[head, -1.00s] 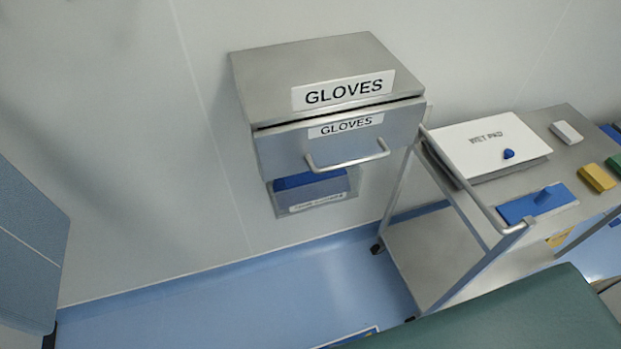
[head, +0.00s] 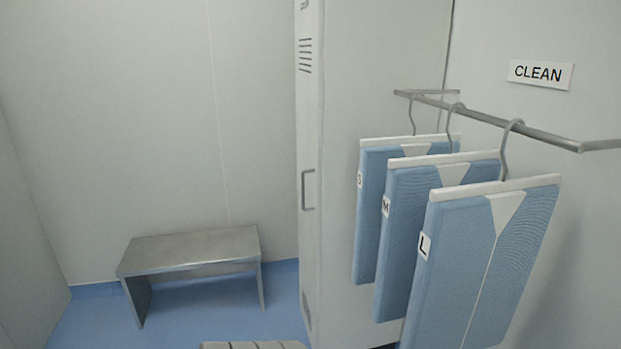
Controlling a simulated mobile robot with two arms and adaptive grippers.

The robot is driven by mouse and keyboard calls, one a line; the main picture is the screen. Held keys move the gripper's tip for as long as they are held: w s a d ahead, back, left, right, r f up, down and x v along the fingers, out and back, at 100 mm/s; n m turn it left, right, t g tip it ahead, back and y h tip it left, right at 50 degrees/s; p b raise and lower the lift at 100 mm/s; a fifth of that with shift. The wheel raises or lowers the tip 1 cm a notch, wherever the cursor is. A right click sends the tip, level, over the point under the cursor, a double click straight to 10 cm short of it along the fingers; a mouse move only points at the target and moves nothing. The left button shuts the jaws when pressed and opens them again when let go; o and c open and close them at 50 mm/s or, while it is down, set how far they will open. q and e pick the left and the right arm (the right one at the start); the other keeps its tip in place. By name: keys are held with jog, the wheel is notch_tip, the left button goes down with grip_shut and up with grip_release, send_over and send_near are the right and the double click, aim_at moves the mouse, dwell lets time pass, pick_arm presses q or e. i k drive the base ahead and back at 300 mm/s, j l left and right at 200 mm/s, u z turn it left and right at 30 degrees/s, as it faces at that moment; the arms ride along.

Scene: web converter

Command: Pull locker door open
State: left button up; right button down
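A tall white locker (head: 375,75) stands against the back wall, right of centre in the head view. Its narrow door face (head: 312,130) is turned to the left and seen at a steep angle. The door has vent slots near the top and a grey vertical handle (head: 308,189) at mid-height. The door looks shut. Neither of my grippers is in view.
A metal bench (head: 190,250) stands left of the locker on blue floor. Blue garments (head: 475,270) marked S, M and L hang from a rail (head: 500,117) right of the locker, below a CLEAN sign (head: 540,74). A pale ribbed object shows at the bottom edge.

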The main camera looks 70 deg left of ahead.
aim_at(309, 14)
jog(key=u, duration=2.4)
